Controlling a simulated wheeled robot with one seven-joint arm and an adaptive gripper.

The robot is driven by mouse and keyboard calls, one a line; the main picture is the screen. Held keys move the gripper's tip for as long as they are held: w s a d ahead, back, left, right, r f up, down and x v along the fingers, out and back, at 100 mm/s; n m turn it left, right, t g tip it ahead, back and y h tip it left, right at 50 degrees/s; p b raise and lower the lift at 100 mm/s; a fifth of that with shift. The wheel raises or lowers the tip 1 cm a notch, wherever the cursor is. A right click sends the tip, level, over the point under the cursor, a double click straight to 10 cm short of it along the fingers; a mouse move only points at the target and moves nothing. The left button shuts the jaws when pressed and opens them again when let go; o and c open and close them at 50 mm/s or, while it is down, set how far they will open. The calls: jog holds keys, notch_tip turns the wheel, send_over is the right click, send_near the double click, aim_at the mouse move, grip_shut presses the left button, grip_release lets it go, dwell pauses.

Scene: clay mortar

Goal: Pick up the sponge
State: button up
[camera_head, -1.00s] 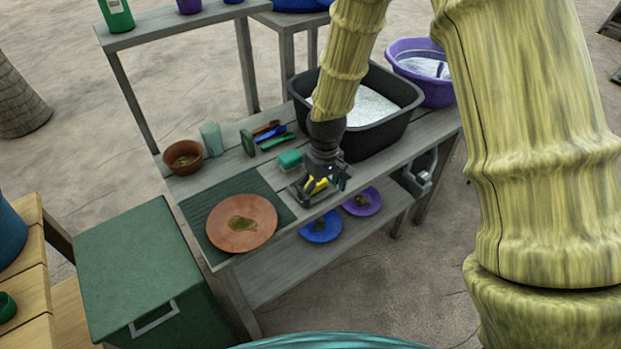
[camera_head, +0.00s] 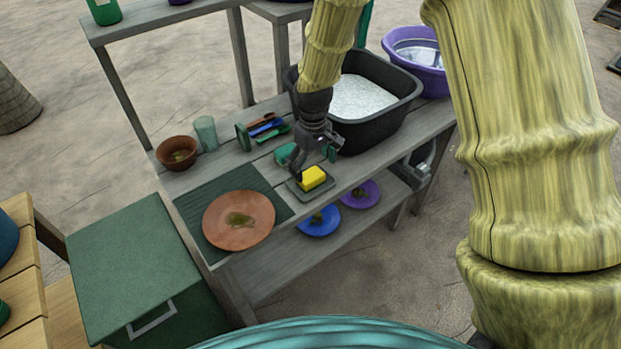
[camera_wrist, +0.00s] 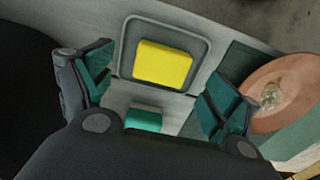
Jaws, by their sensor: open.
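The yellow sponge (camera_head: 312,178) lies on a small grey tray (camera_head: 327,186) near the front edge of the bench. In the wrist view the sponge (camera_wrist: 163,64) sits inside the tray's raised rim, ahead of and between my fingers. My gripper (camera_head: 316,162) is just above and behind the sponge in the head view. In the wrist view my gripper (camera_wrist: 155,88) is open, its two teal-padded fingers wide apart and nothing between them. A green block (camera_wrist: 143,120) lies nearer the palm, partly hidden by my gripper body.
A terracotta plate (camera_head: 218,228) with residue lies on a dark green mat (camera_head: 190,206) left of the tray. A black tub (camera_head: 414,87) of white suds stands behind right. A brown bowl (camera_head: 177,152), a glass (camera_head: 206,132) and brushes (camera_head: 262,128) stand at the back. Plates (camera_head: 319,222) lie on the lower shelf.

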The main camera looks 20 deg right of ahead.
aim_at(311, 175)
jog(key=f, duration=0.3)
jog(key=shift+w+a+f+p, duration=0.1)
jog(key=shift+a+f+p, duration=0.1)
jog(key=shift+a+p, duration=0.1)
jog(key=shift+f, duration=0.9)
jog(key=c, duration=0.9)
